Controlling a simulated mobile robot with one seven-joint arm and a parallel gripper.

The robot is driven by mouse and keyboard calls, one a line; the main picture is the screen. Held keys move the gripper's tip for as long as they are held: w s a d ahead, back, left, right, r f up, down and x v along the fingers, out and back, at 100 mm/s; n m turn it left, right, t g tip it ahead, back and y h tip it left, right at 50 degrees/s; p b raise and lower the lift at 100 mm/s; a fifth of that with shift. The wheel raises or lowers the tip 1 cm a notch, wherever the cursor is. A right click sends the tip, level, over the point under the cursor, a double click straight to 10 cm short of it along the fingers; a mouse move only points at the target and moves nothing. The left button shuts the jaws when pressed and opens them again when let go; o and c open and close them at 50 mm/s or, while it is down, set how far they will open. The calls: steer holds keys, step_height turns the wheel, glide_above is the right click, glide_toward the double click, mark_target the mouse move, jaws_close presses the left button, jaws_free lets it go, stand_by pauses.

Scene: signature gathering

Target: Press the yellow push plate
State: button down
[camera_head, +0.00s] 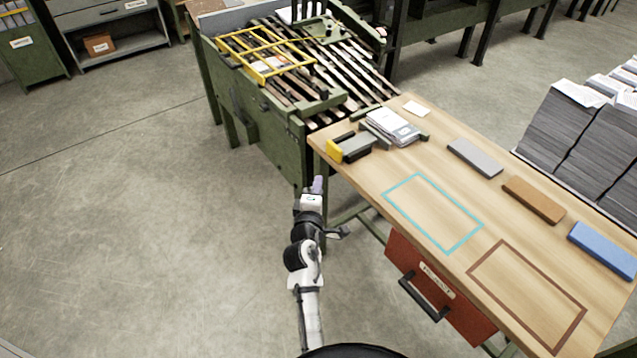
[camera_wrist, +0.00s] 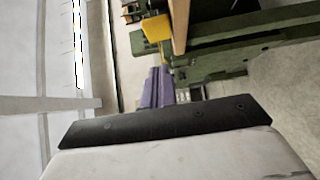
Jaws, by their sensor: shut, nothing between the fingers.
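The yellow push plate (camera_head: 333,151) is on the left end of a small dark green device (camera_head: 354,146) at the near left corner of the wooden table (camera_head: 440,160). In the wrist view the yellow plate (camera_wrist: 156,28) shows near the top, just beyond the fingertips. My gripper (camera_head: 317,184) has purple fingers and is shut with nothing held. In the head view it is below and slightly left of the plate, beside the table's corner. In the wrist view the purple fingers (camera_wrist: 158,87) point up toward the plate, with a visible gap between them.
A green roller bench (camera_head: 260,130) with a yellow frame (camera_head: 264,50) adjoins the table. A stack of papers (camera_head: 392,126) lies right of the device. Grey (camera_head: 475,157), brown (camera_head: 533,199) and blue (camera_head: 603,248) blocks lie farther right. A red drawer (camera_head: 440,290) hangs below. Floor at left is clear.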

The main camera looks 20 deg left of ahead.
steer(key=shift+s+a+r+p, duration=0.2)
steer(key=shift+s+a, duration=0.2)
steer(key=shift+s, duration=0.35)
steer(key=shift+s+a+r+p, duration=0.15)
steer(key=shift+s+a, duration=0.2)
steer(key=shift+s, duration=0.4)
steer(key=shift+f, duration=0.1)
